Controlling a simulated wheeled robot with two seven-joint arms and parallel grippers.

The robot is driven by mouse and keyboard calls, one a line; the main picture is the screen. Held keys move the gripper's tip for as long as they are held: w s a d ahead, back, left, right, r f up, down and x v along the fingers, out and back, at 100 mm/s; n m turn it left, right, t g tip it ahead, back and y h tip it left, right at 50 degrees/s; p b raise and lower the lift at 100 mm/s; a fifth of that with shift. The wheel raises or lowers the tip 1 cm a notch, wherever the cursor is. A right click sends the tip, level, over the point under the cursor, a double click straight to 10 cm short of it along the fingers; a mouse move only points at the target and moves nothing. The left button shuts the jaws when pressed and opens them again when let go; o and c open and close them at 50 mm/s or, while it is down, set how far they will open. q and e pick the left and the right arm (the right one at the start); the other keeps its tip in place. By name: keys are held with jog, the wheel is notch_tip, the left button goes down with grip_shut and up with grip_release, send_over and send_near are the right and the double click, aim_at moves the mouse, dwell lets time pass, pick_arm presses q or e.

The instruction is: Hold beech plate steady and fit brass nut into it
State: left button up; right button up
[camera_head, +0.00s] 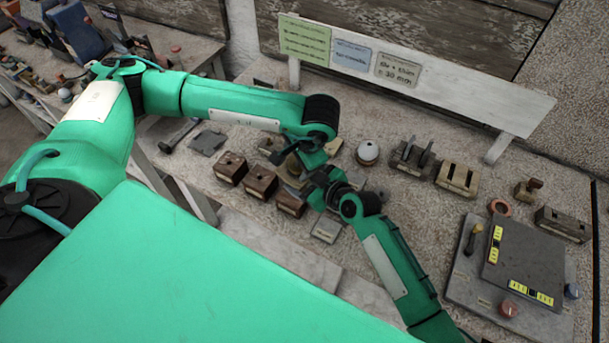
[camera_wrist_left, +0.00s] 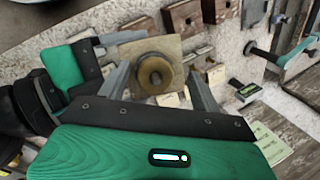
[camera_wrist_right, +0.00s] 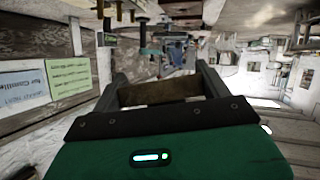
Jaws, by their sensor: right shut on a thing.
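The beech plate (camera_wrist_left: 133,52) is a pale square board in the left wrist view. In the right wrist view its dark brown edge (camera_wrist_right: 160,91) spans between the fingers of my right gripper (camera_wrist_right: 158,84), which is shut on it. In the head view my arms largely hide the plate and nut.
Several brown wooden blocks (camera_head: 261,181) stand close beside the grippers on the speckled bench. A white-topped round thing (camera_head: 367,152) and slotted blocks (camera_head: 458,178) are to the right. A grey panel (camera_head: 524,262) lies at far right. A sign board (camera_head: 430,83) runs behind.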

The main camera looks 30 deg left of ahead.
pick_arm(q)
jog(key=shift+d, duration=0.1)
jog(key=shift+c, duration=1.4)
jog(key=n, duration=0.3)
jog(key=shift+n+g+h, duration=0.3)
jog(key=shift+n+h, duration=0.1)
jog(key=n, duration=0.3)
jog(key=shift+n+g+h, duration=0.3)
jog(key=shift+n+h, duration=0.1)
jog(key=n+h, duration=0.1)
jog(key=n, duration=0.3)
jog(key=shift+n, duration=0.4)
jog(key=n+h, duration=0.1)
jog(key=n, duration=0.3)
jog(key=shift+s, duration=0.1)
jog(key=c, duration=0.7)
jog(key=shift+c, duration=0.3)
